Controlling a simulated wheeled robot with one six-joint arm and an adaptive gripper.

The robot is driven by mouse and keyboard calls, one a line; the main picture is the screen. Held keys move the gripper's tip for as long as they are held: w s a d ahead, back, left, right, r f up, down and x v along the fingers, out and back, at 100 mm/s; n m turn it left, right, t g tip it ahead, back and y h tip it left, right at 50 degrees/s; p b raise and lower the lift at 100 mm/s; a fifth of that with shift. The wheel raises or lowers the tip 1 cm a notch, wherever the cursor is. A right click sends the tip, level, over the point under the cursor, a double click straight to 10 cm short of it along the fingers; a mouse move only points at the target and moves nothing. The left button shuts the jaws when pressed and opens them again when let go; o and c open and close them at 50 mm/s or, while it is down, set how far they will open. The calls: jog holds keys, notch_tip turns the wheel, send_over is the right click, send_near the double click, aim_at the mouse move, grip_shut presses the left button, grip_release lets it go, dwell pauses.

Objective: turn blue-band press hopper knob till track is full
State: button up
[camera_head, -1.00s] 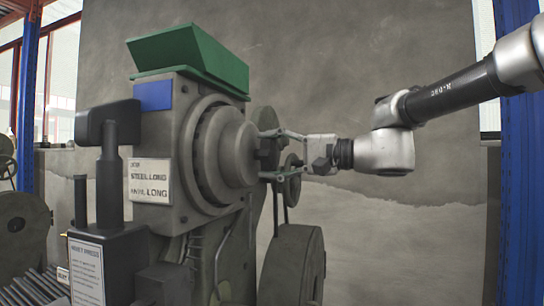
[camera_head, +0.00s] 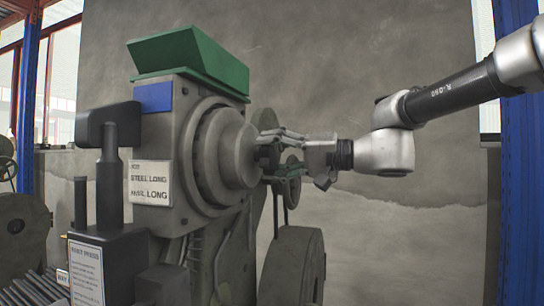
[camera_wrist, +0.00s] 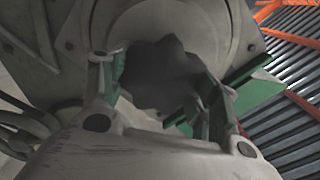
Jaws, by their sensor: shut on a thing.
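The press with the blue band (camera_head: 154,97) stands left of centre in the head view, with a green hopper (camera_head: 195,52) on top. A round grey drum (camera_head: 225,150) is on its side. At the drum's centre is a dark knob (camera_head: 266,154), which also shows as a dark lobed shape in the wrist view (camera_wrist: 165,75). My gripper (camera_head: 272,156) reaches in from the right, its fingers shut on the knob from both sides. The fingers partly hide the knob. I cannot make out the track or any rivets in it.
A wheel (camera_head: 292,265) is low behind the press. A roller conveyor (camera_wrist: 290,65) with orange rails shows in the wrist view. A blue pillar (camera_head: 518,190) is at right.

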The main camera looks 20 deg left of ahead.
jog(key=shift+f, duration=0.1)
jog(key=o, duration=1)
jog(key=d, duration=0.8)
jog(key=s+d, duration=0.1)
jog(key=d, duration=0.3)
